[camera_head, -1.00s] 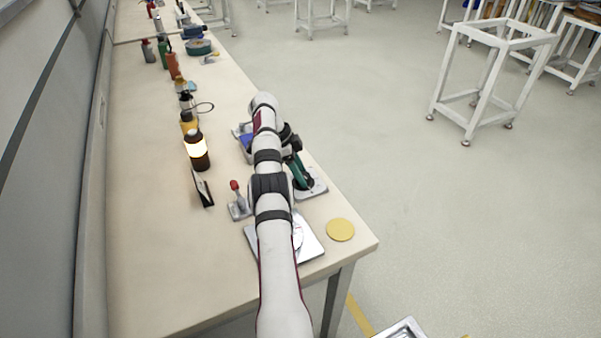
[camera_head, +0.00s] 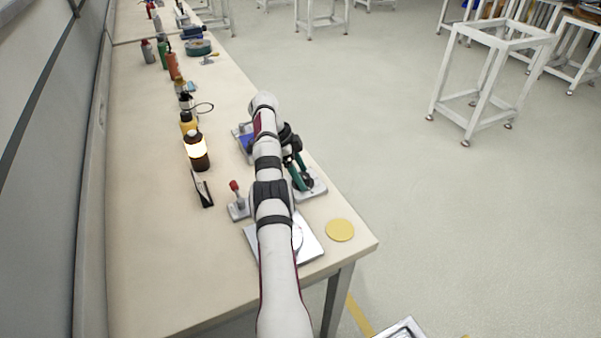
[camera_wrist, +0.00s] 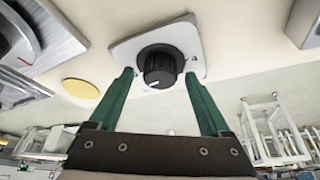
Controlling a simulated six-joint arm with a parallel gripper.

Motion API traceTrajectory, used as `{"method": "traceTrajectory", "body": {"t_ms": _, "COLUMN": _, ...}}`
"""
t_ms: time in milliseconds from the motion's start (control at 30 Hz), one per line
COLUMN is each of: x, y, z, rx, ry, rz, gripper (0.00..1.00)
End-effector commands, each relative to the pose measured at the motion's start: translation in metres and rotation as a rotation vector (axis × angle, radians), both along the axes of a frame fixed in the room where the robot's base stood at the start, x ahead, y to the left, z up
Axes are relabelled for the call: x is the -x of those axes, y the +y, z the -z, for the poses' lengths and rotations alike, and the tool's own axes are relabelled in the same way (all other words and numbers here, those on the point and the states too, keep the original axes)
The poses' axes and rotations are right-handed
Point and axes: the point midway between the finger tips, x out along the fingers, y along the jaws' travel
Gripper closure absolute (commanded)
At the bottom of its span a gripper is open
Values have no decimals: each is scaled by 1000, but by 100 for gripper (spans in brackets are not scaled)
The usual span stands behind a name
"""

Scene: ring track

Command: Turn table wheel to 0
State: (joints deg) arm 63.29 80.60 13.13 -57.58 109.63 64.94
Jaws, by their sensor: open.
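In the wrist view, a black ribbed knob (camera_wrist: 159,68) with a white pointer line stands on a light square plate (camera_wrist: 196,62). This looks like the table wheel. A small mark shows on the plate to the right of the knob, too small to read. My gripper (camera_wrist: 160,76) has green fingers, spread apart. The fingertips are on the left and right of the knob, with no clear contact seen. In the head view, my gripper (camera_head: 301,178) is low over the same plate (camera_head: 315,187) near the table's right edge. My arm partly hides that area there.
A yellow disc (camera_head: 340,230) lies near the table's front corner. A red-topped lever (camera_head: 236,198) and a silver plate (camera_head: 310,248) are close to my arm. The left front tabletop is clear.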

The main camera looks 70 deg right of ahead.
Motion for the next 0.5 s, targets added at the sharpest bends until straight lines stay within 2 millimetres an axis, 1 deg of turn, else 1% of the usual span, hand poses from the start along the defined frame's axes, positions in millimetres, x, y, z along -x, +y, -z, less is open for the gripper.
{"method": "traceTrajectory", "body": {"t_ms": 267, "x": 0, "y": 0, "z": -1, "rx": -2, "ry": 1, "rz": -11, "gripper": 18}}
{"method": "traceTrajectory", "body": {"t_ms": 367, "x": 0, "y": -1, "z": -1, "rx": -3, "ry": 6, "rz": -51, "gripper": 18}}
{"method": "traceTrajectory", "body": {"t_ms": 500, "x": 1, "y": 1, "z": -2, "rx": -4, "ry": 4, "rz": -154, "gripper": 18}}
